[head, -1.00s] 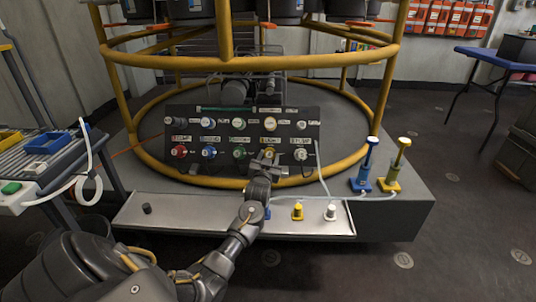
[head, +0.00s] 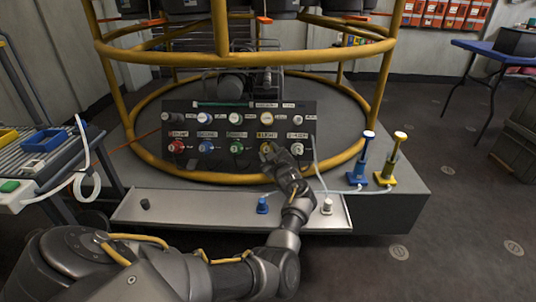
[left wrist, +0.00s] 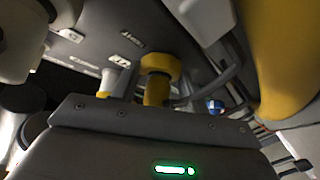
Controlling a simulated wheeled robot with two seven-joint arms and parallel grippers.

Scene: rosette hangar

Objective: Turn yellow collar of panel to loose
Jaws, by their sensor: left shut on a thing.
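The dark panel (head: 222,148) stands on the platform with a lower row of coloured collars. The yellow collar (head: 264,148) sits under a yellow label, right of the green one, and my left gripper (head: 273,153) is at it, partly covering it. My left gripper is shut on the yellow collar, its wrist reaching up from the lower right. In the left wrist view a yellow ring-shaped part with a yellow stem (left wrist: 158,68) shows just beyond the gripper body. The collar's exact setting cannot be read. My right gripper is not in view.
Red (head: 176,144), blue (head: 206,146), green (head: 236,147) and white (head: 297,148) collars flank it closely. A metal tray (head: 190,212) below holds a blue cap (head: 262,205) and a white cap (head: 327,206). A yellow rail (head: 345,158) rings the panel.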

